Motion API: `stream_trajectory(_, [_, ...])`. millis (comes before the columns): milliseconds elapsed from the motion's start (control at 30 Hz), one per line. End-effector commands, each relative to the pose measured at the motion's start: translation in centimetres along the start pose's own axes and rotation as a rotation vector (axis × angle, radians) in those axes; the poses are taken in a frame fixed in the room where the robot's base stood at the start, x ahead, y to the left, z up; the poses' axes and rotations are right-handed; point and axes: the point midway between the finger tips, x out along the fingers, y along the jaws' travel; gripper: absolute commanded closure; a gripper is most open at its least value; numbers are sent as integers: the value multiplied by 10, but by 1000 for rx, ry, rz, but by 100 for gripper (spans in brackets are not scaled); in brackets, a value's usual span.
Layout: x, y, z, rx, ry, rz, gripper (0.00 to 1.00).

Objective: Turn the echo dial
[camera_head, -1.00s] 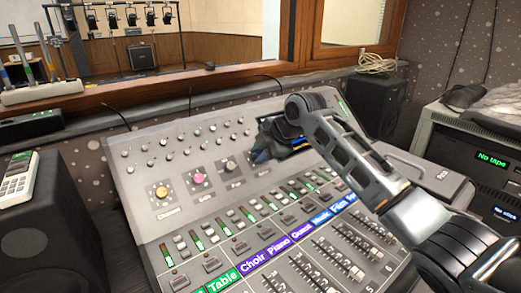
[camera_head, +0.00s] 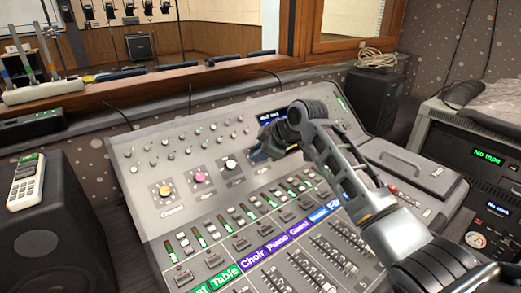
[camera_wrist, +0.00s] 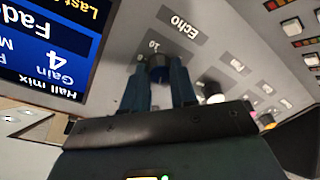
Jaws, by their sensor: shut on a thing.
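The echo dial (camera_wrist: 157,67) is a small dark knob on the grey console panel, beside the printed word "Echo" in the wrist view. My gripper (camera_head: 259,156) is at the upper right of the console in the head view. In the wrist view its two dark blue fingers are closed around the sides of the dial. In the head view my gripper and wrist hide the dial.
An orange knob (camera_head: 166,190), a pink knob (camera_head: 199,177) and a white knob (camera_head: 231,164) stand in a row to the left of my gripper. A display (camera_wrist: 45,45) lies close beside the dial. Fader rows (camera_head: 318,250) fill the console's front.

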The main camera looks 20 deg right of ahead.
Motion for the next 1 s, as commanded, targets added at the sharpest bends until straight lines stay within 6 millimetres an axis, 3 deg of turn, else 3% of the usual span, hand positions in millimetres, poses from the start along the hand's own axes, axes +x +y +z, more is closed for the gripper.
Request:
stream_trajectory(433, [0, 0, 1, 9, -2, -1, 100])
stream_trajectory(467, [0, -1, 1, 9, -2, -1, 70])
stream_trajectory(600, [0, 0, 1, 9, -1, -1, 57])
stream_trajectory(700, [0, 0, 1, 8, -1, 0, 47])
stream_trajectory(1000, [-3, 0, 0, 8, 1, 1, 47])
